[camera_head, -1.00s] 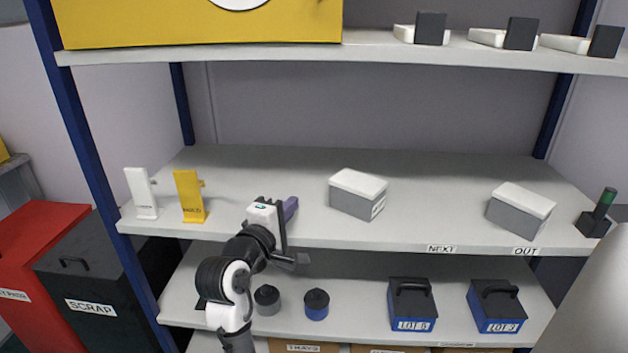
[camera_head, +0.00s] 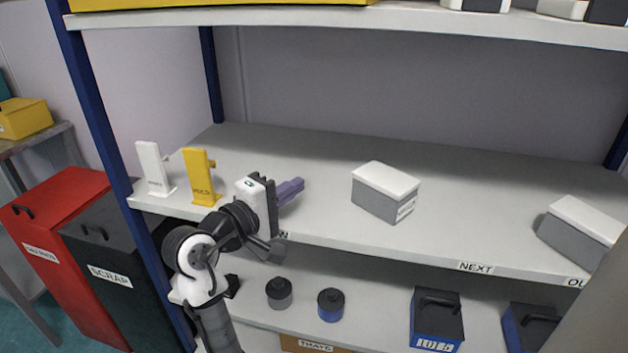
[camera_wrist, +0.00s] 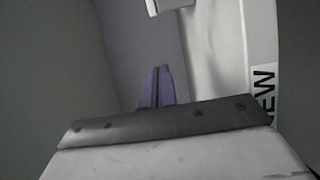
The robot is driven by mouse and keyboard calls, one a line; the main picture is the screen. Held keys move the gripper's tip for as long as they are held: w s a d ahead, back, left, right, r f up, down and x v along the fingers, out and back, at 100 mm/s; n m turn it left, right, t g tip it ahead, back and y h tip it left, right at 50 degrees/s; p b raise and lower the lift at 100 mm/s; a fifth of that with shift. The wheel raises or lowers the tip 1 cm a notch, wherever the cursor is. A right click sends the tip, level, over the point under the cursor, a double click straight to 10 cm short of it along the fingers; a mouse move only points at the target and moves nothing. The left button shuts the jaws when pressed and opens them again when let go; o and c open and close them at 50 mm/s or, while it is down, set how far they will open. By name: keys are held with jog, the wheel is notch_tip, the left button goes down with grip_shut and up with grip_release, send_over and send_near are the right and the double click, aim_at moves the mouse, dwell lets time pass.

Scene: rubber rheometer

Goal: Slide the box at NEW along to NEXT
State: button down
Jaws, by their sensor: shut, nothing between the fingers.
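A grey box with a white lid (camera_head: 385,192) sits on the middle shelf, right of my gripper and left of the NEXT label. The NEXT label (camera_head: 476,267) is on the shelf's front edge. My gripper (camera_head: 292,190) points over the shelf with its purple fingers together and empty, apart from the box by a clear gap. The NEW label (camera_wrist: 265,92) shows at the right of the wrist view; in the head view my arm hides most of it. The shut fingers (camera_wrist: 157,88) show mid-picture in the wrist view. A pale corner, possibly the box, is at its top edge.
A second grey box with a white lid (camera_head: 582,233) sits further right, near the OUT label (camera_head: 577,282). White (camera_head: 154,168) and yellow (camera_head: 201,177) stands are left of my gripper. The shelf (camera_head: 455,220) between the two boxes is clear.

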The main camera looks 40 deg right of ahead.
jog(key=p+x, duration=0.1)
jog(key=x, duration=0.8)
jog(key=shift+s+r+p, duration=0.1)
jog(key=shift+p, duration=0.3)
jog(key=s, duration=0.1)
jog(key=s+d+p, duration=0.1)
jog(key=shift+s+d, duration=0.25)
jog(key=shift+s, duration=0.15)
jog(key=shift+s+d, duration=0.2)
jog(key=shift+s, duration=0.1)
